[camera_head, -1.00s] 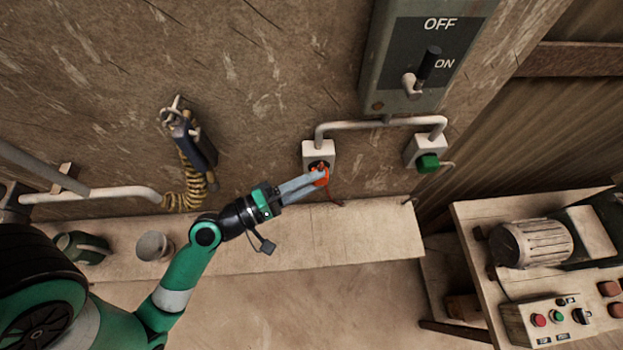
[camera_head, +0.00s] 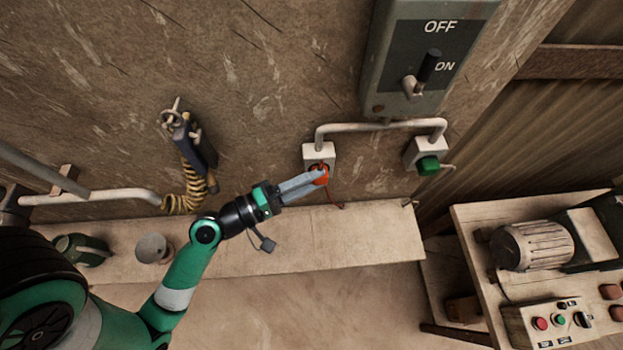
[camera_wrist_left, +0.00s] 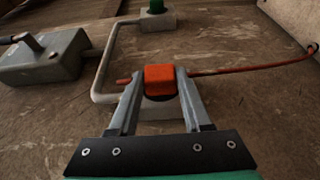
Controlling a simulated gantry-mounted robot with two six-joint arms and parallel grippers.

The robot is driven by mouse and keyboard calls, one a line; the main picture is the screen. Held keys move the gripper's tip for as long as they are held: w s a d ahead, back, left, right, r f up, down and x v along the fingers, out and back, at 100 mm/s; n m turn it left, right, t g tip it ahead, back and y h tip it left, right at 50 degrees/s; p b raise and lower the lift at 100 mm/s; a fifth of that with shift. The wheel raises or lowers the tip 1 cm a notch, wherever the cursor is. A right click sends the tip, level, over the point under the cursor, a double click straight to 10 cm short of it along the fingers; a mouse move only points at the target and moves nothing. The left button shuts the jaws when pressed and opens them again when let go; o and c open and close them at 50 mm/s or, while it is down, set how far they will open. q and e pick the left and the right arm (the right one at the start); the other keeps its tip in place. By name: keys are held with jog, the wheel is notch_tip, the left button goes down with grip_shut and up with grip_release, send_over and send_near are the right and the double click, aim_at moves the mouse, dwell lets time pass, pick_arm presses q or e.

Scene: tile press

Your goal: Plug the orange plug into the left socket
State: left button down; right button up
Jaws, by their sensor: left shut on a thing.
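The orange plug (camera_head: 322,175) is between the fingertips of my left gripper (camera_head: 319,176), which is shut on it. The plug is at the front of the left socket (camera_head: 318,151), a white box on the wall. In the left wrist view the plug (camera_wrist_left: 160,79) sits between the two fingers of the gripper (camera_wrist_left: 160,88), over the dark round opening of the socket (camera_wrist_left: 158,108). How deep the plug sits in the opening is hidden. A thin red cord (camera_wrist_left: 235,71) runs from the plug's side. My right gripper is in neither view.
A green plug (camera_head: 428,165) sits in the right socket box (camera_head: 424,149). A grey ON/OFF switch box (camera_head: 410,60) hangs above, joined by pipes. A shelf (camera_head: 350,237) below holds a cup (camera_head: 153,248). A hose tool (camera_head: 190,140) hangs left.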

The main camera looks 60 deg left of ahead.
pick_arm(q)
jog(key=shift+s+d, duration=0.25)
jog(key=shift+d, duration=0.1)
dwell(0.4)
jog(key=shift+w+a, duration=0.25)
jog(key=shift+a, duration=0.15)
dwell(1.5)
jog(key=shift+d, duration=0.1)
dwell(0.4)
jog(key=shift+s+d, duration=0.2)
jog(key=shift+d, duration=0.05)
jog(key=shift+p, duration=0.3)
dwell(0.6)
jog(key=shift+w+a, duration=0.2)
jog(key=shift+a, duration=0.1)
dwell(0.7)
jog(key=shift+d, duration=0.1)
